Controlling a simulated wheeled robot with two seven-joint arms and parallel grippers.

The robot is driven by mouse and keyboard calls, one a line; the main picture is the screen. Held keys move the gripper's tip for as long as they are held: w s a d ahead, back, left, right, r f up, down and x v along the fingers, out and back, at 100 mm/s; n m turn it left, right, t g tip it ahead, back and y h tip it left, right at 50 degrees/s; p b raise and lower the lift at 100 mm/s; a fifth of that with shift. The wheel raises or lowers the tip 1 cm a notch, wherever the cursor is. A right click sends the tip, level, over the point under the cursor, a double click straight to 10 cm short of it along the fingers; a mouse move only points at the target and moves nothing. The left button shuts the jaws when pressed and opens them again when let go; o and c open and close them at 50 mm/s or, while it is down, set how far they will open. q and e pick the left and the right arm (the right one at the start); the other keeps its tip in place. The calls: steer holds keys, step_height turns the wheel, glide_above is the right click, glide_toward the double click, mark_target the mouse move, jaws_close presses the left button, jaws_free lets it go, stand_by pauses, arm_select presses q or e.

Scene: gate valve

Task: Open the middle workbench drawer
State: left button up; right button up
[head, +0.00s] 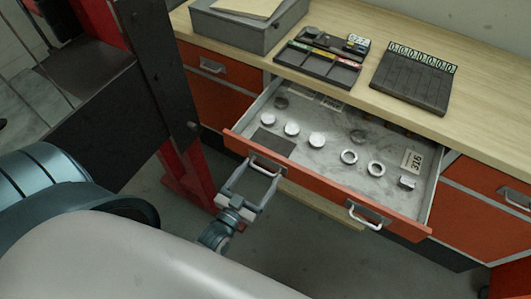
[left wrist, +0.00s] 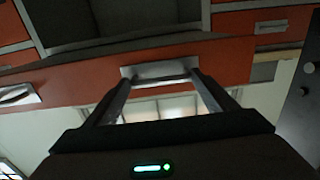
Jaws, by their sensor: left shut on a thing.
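The middle workbench drawer (head: 300,172) is pulled well out of the bench, with its orange front towards me. Its front has two metal handles, a left one (head: 266,163) and a right one (head: 366,215). My left gripper (head: 256,178) is shut on the left handle. In the left wrist view, both fingers (left wrist: 160,82) reach the silver handle (left wrist: 158,70) on the orange front. My right gripper is not in view.
The drawer holds several round metal pieces and a tag marked 316 (head: 411,160). The wooden bench top (head: 470,70) carries a grey box (head: 235,30), a tray of tools (head: 320,58) and a dark slotted block (head: 412,80). A red and black stand (head: 165,100) is left of the drawer.

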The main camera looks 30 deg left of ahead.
arm_select(q)
steer(key=shift+s+d, duration=0.15)
steer(key=shift+s, duration=0.15)
steer(key=o, duration=1.2)
steer(key=shift+s+a+b, duration=0.15)
steer(key=shift+s+b, duration=1.25)
steer(key=shift+s, duration=2.95)
steer(key=shift+s+a+b, duration=0.15)
steer(key=shift+s+b, duration=1.2)
steer(key=shift+s, duration=2.95)
steer(key=shift+f, duration=0.1)
